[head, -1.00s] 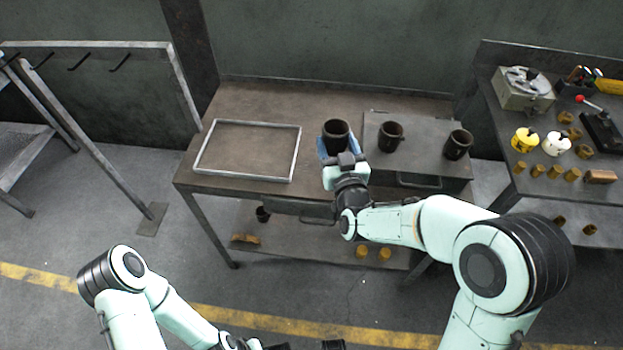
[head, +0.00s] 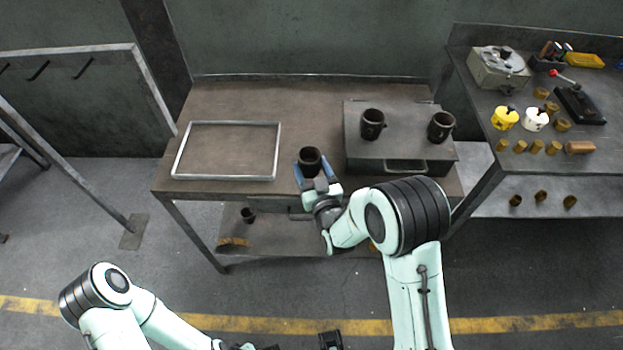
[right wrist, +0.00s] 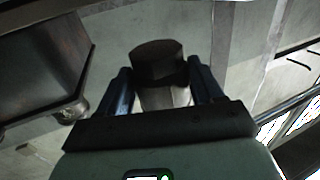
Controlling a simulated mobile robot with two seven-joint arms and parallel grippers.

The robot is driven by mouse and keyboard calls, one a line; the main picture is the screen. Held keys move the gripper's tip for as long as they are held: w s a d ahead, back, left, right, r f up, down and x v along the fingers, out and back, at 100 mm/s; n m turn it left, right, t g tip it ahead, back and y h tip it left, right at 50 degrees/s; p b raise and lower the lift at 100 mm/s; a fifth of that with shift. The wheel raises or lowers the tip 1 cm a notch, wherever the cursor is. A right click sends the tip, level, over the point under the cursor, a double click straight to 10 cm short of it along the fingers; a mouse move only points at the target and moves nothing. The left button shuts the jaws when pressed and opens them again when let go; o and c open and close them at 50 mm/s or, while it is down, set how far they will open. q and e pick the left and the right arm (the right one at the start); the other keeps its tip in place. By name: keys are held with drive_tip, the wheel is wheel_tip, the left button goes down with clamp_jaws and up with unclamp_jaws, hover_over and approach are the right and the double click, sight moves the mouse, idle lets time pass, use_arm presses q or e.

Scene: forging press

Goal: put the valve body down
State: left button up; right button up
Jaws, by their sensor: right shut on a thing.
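The valve body (head: 309,160), a dark open-topped cup shape, is upright between the blue fingers of my right gripper (head: 312,176). It is over the front part of the workbench (head: 240,100), between the tray and the raised box. The right wrist view also shows the valve body (right wrist: 160,68) between both fingers, dark above and lighter below. I cannot tell whether its underside touches the bench. My left gripper (head: 298,346) is at the bottom edge of the head view, mostly cut off, away from the bench; its jaw state is unclear.
An empty, shallow metal-rimmed tray (head: 277,150) lies left on the bench. A grey box (head: 385,150) on the right bears two dark cups (head: 372,124) (head: 441,126). Bare bench lies behind the valve body. A second table (head: 540,175) at right holds tools and several brass parts.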

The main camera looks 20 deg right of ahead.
drive_tip(key=shift+f, duration=2.1)
drive_tip(key=shift+f+b, duration=0.15)
drive_tip(key=shift+b, duration=0.2)
drive_tip(key=o, duration=0.7)
drive_tip(key=shift+f, duration=0.15)
drive_tip(key=o, duration=0.4)
drive_tip(key=shift+r, duration=0.2)
